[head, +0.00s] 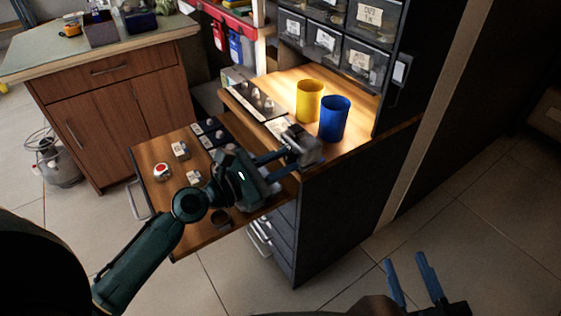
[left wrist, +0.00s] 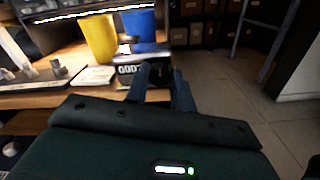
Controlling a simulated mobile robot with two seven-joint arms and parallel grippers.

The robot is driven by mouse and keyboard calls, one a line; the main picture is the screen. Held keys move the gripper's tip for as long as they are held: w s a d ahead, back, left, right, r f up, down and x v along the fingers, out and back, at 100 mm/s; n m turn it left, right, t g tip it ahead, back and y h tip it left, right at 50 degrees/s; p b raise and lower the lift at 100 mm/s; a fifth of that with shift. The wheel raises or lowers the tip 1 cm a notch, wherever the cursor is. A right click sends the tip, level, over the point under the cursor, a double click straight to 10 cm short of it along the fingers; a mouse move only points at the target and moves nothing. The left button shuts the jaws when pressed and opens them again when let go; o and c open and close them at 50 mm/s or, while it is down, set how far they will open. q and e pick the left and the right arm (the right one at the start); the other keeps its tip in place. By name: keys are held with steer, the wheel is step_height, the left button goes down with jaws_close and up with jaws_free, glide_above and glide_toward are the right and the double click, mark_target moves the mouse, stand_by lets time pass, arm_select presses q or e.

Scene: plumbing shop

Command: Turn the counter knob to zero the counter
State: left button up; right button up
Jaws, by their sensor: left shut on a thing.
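The counter (head: 311,150) is a small grey device near the front edge of the wooden worktop. In the left wrist view its dark face (left wrist: 127,71) shows white digits; the first ones look like zeros and the last is unclear. My left gripper (head: 289,159) reaches in from the left, its blue fingers at the counter. In the left wrist view the left fingertips (left wrist: 161,71) are at the counter's right side, shut on the knob, which they largely hide. My right gripper (head: 405,260) is open and empty above the floor at the lower right.
A yellow cup (head: 309,101) and a blue cup (head: 334,119) stand just behind the counter. Labelled drawers (head: 325,39) rise behind them. An open drawer board (head: 160,208) with small fittings lies under my left arm. Floor is free at the right.

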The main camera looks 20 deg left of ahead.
arm_select(q)
steer(key=m, duration=0.2)
steer(key=shift+m, duration=0.3)
steer(key=m+b, duration=0.1)
steer(key=m, duration=0.2)
steer(key=shift+f+m, duration=0.1)
steer(key=shift+m, duration=0.2)
steer(key=m, duration=0.2)
steer(key=shift+m, duration=0.4)
steer(key=m+b, duration=0.1)
steer(key=m, duration=0.1)
steer(key=shift+m, duration=0.3)
steer(key=m, duration=0.3)
steer(key=shift+m, duration=0.9)
arm_select(e)
steer(key=shift+s+a+r+t+y, duration=0.1)
steer(key=shift+a+t+y, duration=0.4)
steer(key=shift+y, duration=0.1)
arm_select(q)
steer(key=o, duration=1)
